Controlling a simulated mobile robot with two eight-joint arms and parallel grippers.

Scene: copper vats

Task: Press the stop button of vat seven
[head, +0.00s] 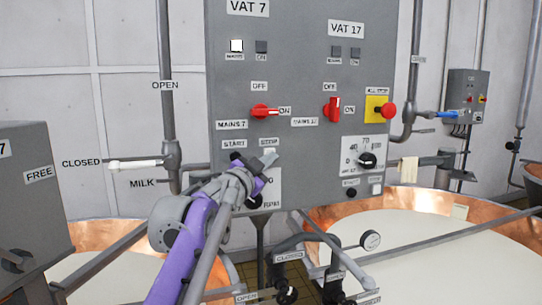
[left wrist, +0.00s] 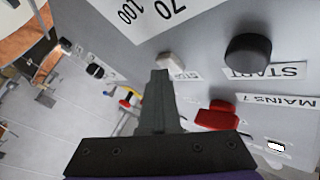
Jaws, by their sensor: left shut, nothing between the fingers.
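The grey control panel (head: 305,75) has its vat seven column on the left, under a VAT 7 sign (head: 247,8). In the left wrist view the white stop button (left wrist: 170,60) sits beside its partly covered label, near the black start button (left wrist: 248,53). My left gripper (head: 268,158) is shut and empty in front of the panel, just below the STOP label (head: 268,142), and hides the stop button in the head view. In the left wrist view its fingertips (left wrist: 159,73) appear beside the white button; I cannot tell whether they touch it. My right gripper is not in view.
A red mains switch (head: 264,112) is above the start and stop labels. The vat 17 column has another red switch (head: 332,108) and a red all-stop button (head: 387,110) on yellow. Copper vats (head: 415,203) and pipes stand below and around the panel.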

